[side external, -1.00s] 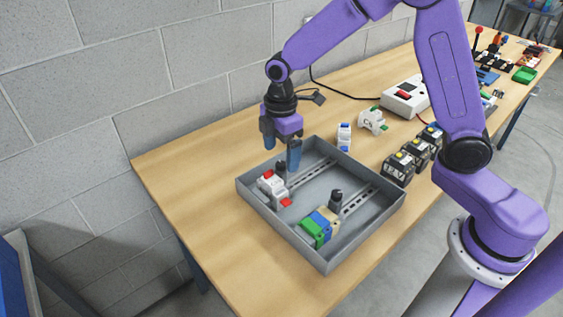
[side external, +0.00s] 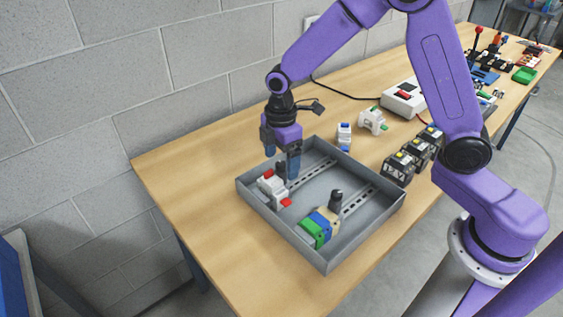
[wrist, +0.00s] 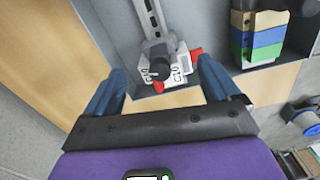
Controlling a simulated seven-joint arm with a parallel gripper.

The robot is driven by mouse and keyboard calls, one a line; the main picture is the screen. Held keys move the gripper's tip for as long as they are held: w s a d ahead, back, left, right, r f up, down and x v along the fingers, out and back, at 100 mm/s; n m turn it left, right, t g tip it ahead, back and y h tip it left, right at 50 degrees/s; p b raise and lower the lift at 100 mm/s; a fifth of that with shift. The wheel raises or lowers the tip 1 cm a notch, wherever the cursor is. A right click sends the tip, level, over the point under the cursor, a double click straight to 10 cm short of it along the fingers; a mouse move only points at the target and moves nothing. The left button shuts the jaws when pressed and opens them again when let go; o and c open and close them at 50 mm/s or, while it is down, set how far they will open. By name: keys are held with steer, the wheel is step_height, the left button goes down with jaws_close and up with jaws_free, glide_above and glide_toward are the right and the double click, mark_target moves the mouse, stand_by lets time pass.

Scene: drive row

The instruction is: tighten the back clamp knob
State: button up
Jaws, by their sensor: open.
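The back clamp knob (side external: 281,167) is black and stands at the end of the back rail (side external: 314,170), beside a white module with red parts (side external: 268,186) in the grey tray. In the wrist view the knob (wrist: 160,70) shows from above, with the white module (wrist: 178,72) around it. My gripper (side external: 281,159) is open and points down at the knob. Its blue fingers (wrist: 163,76) stand apart on either side of the knob in the wrist view.
The grey tray (side external: 376,229) has raised walls around the clamps. A second black knob (side external: 336,197) stands by green, blue and tan blocks (side external: 319,224) on the front rail. Black modules (side external: 398,168), a white module (side external: 371,121) and a white box (side external: 403,97) sit to the right.

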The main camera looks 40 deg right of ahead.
steer(key=c, duration=1.5)
steer(key=shift+a, duration=0.25)
